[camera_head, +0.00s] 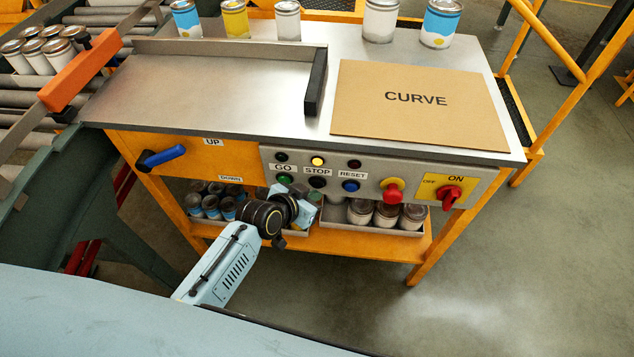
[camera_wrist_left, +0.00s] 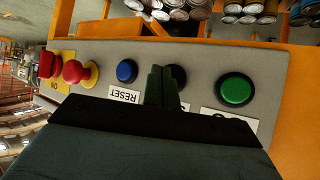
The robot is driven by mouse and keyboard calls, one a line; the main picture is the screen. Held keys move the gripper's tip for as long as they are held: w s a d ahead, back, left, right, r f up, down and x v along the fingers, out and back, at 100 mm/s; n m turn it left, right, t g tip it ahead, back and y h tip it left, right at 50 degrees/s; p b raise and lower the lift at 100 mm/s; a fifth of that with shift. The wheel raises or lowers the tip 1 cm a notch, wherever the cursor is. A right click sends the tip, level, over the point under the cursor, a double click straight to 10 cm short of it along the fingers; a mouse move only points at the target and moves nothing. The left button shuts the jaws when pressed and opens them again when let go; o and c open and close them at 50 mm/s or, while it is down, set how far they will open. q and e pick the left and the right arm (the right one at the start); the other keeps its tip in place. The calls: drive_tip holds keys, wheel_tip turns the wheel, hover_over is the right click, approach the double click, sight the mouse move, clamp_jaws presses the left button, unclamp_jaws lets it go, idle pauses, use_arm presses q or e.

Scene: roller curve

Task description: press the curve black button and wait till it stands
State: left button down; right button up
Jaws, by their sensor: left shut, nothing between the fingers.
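The black button (camera_head: 317,182) sits under the STOP label on the grey control panel of the CURVE station, between the green GO button (camera_head: 285,179) and the blue RESET button (camera_head: 351,186). My left gripper (camera_head: 308,193) is shut and empty, close to the panel just below the black button. In the left wrist view, its closed fingers (camera_wrist_left: 162,88) partly cover the black button (camera_wrist_left: 179,76); I cannot tell whether they touch it. The green button (camera_wrist_left: 235,90) and blue button (camera_wrist_left: 127,71) stand clear on either side. My right gripper is out of view.
The yellow lamp (camera_head: 318,161) above STOP looks lit; its neighbours look dark. A red mushroom knob (camera_head: 393,190) and a red rotary switch (camera_head: 451,196) lie to the right. A blue lever (camera_head: 161,158) is on the left. Cans stand in trays below the panel.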

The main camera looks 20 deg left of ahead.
use_arm(q)
drive_tip(key=s+p, duration=0.2)
drive_tip(key=s, duration=0.1)
drive_tip(key=s+p, duration=0.1)
drive_tip(key=s, duration=0.1)
drive_tip(key=shift+d, duration=0.35)
drive_tip(key=shift+f, duration=0.1)
idle(0.7)
